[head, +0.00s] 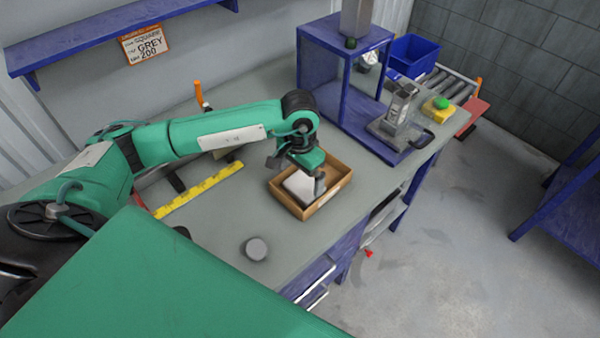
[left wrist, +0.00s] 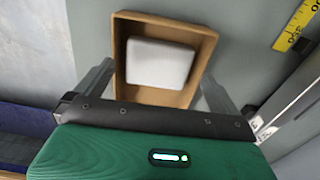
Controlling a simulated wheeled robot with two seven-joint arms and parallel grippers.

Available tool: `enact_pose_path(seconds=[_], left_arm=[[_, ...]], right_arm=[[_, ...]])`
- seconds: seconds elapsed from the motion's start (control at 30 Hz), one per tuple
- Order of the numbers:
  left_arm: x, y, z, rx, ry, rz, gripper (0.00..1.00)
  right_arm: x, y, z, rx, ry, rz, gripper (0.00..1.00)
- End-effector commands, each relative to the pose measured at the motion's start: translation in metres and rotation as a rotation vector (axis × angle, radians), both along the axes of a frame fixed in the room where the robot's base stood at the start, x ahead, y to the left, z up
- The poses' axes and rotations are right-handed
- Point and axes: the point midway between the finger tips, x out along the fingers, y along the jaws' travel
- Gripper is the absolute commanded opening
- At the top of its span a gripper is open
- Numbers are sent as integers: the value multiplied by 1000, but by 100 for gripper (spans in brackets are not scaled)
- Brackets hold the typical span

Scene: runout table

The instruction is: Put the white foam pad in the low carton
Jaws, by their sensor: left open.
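The white foam pad (head: 300,186) lies inside the low carton (head: 308,212), a shallow open brown box on the table. In the left wrist view the pad (left wrist: 158,63) lies flat within the walls of the carton (left wrist: 160,19), with bare carton floor showing around it. My left gripper (head: 308,187) is above the carton. In the left wrist view its two fingers are spread wide to either side of the carton, and nothing is between them. The fingers hide part of the pad in the head view. My right gripper is not in view.
A yellow ruler (head: 198,190) lies left of the carton. A grey round disc (head: 256,248) is near the front edge. A blue frame stand (head: 345,75), a clear-and-grey device (head: 399,112) and a blue bin (head: 413,55) stand at the back right.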

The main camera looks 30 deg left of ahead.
Motion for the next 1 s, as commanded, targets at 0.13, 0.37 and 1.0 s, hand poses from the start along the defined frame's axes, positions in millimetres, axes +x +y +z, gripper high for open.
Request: enact_pose_path(seconds=[0.13, 0.37, 1.0], left_arm=[[2, 0, 14, -1, -5, -1, 100], [2, 0, 59, 0, -8, -1, 100], [0, 0, 137, 0, -1, 1, 100]], right_arm=[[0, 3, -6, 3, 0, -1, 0], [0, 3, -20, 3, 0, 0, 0], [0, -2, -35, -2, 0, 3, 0]])
